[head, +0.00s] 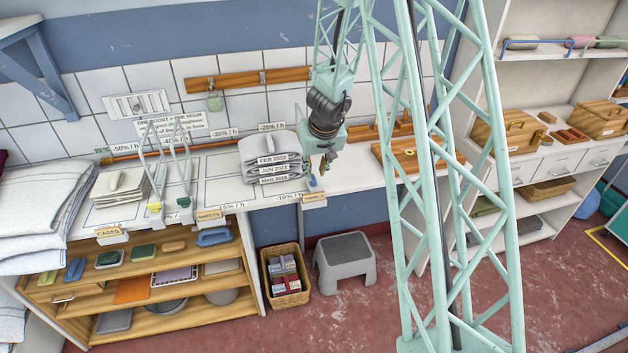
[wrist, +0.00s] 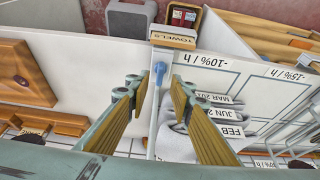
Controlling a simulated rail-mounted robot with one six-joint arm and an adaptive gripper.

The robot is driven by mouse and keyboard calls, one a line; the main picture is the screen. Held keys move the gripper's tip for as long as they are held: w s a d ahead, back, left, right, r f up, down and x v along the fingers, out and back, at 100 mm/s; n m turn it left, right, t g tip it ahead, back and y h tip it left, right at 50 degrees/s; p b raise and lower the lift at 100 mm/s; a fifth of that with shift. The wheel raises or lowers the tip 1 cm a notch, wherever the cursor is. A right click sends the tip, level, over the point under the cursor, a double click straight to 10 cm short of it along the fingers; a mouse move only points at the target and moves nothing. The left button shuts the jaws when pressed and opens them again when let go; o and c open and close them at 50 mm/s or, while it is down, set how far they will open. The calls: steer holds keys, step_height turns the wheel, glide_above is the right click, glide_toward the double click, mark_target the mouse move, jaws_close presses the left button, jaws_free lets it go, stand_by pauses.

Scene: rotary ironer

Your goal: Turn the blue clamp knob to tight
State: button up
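The blue clamp knob (wrist: 160,70) shows in the wrist view at the front edge of the white counter, beside the wooden TOWELS label (wrist: 173,39). A pale bar runs from it back toward my gripper. In the head view the knob (head: 313,181) is a small blue spot just above the TOWELS label (head: 314,197). My gripper (wrist: 157,84) is open, its two tan finger pads on either side of the knob's line in the wrist view. I cannot tell whether they touch it. In the head view my gripper (head: 326,166) hangs just above the knob.
A stack of dated grey linen (head: 268,160) lies beside my gripper. Two other clamps with a yellow knob (head: 154,207) and a green knob (head: 184,202) stand farther left. A wooden board (head: 405,152) lies right. A grey stool (head: 345,260) and basket (head: 285,277) stand below.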

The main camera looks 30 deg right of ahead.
mark_target(314, 177)
steer(key=shift+b+x, duration=1.15)
steer(key=shift+x, duration=1.1)
jaws_close()
